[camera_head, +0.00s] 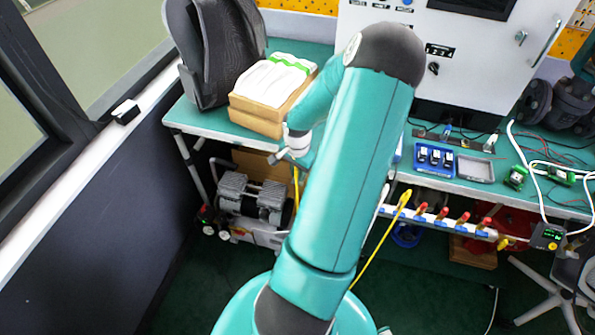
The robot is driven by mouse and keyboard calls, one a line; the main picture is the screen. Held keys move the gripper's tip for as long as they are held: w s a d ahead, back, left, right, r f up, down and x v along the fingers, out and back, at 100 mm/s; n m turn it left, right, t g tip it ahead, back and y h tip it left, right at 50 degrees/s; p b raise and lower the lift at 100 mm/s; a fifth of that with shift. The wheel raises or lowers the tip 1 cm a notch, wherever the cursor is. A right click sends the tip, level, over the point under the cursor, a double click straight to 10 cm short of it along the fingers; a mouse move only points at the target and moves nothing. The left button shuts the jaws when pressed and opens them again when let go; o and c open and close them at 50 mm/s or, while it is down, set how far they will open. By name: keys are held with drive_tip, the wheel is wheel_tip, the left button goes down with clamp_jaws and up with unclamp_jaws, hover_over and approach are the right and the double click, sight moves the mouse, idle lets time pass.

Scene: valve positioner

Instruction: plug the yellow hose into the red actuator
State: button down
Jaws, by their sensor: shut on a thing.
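My gripper (284,158) is small in view at the front edge of the teal workbench, left of my arm. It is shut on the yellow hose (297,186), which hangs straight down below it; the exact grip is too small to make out. Another stretch of yellow hose (375,248) slants to the right of my arm, up to a yellow end piece (404,199) by the manifold. My arm hides the part between. I cannot clearly pick out the red actuator; a partly hidden red body (487,221) sits below the bench at right.
A manifold with red fittings (443,212) runs along the bench front. On the teal workbench (205,125) stand a dark backpack (222,50), a wooden box (258,115), a blue tray (434,160) and a grey cabinet (440,50). A compressor (248,200) stands beneath. The dark floor at lower left is clear.

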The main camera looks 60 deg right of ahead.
drive_tip(key=shift+r, duration=1.1)
idle(0.8)
drive_tip(key=shift+r, duration=1.95)
